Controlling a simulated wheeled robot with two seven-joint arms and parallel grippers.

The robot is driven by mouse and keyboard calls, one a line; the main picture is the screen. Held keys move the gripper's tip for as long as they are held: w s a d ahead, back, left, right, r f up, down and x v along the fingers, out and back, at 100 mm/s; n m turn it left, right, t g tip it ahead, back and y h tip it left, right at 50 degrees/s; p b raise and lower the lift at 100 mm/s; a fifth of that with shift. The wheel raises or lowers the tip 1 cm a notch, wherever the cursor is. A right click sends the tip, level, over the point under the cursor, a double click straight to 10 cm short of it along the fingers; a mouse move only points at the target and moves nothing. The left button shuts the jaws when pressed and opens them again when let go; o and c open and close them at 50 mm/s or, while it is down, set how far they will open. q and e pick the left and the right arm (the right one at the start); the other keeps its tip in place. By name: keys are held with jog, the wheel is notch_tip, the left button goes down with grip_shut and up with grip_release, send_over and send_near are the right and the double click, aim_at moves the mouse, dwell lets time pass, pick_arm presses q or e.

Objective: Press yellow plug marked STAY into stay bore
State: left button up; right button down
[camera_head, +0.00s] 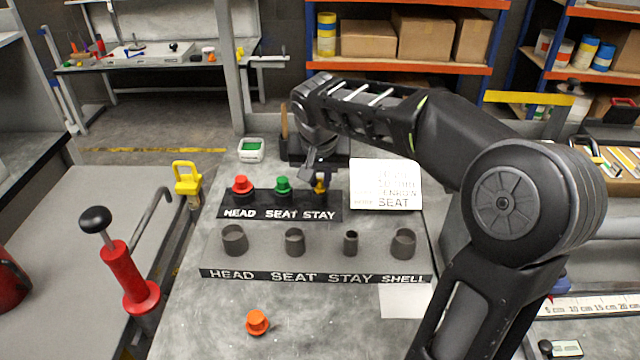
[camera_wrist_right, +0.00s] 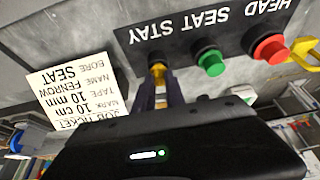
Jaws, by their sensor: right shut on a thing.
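The yellow plug (camera_head: 320,188) stands in the rack (camera_head: 230,213) at the place marked STAY. My right gripper (camera_head: 321,172) reaches down over it and is shut on it; the right wrist view also shows the yellow plug (camera_wrist_right: 157,70) between the two fingers (camera_wrist_right: 160,82). The plug's lower part is hidden in the rack. The stay bore (camera_head: 351,242) is an open dark tube on the grey block (camera_head: 318,276), above the printed word STAY, nearer to me than the rack. My left gripper is not in view.
A red plug (camera_head: 241,186) and a green plug (camera_head: 282,186) stand in the rack. An orange plug (camera_head: 257,322) lies on the bench in front. A job ticket (camera_head: 386,186) stands right of the rack.

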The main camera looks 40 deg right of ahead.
aim_at(320, 182)
notch_tip(320, 182, up, 10)
jog(key=shift+p, duration=0.35)
dwell(0.7)
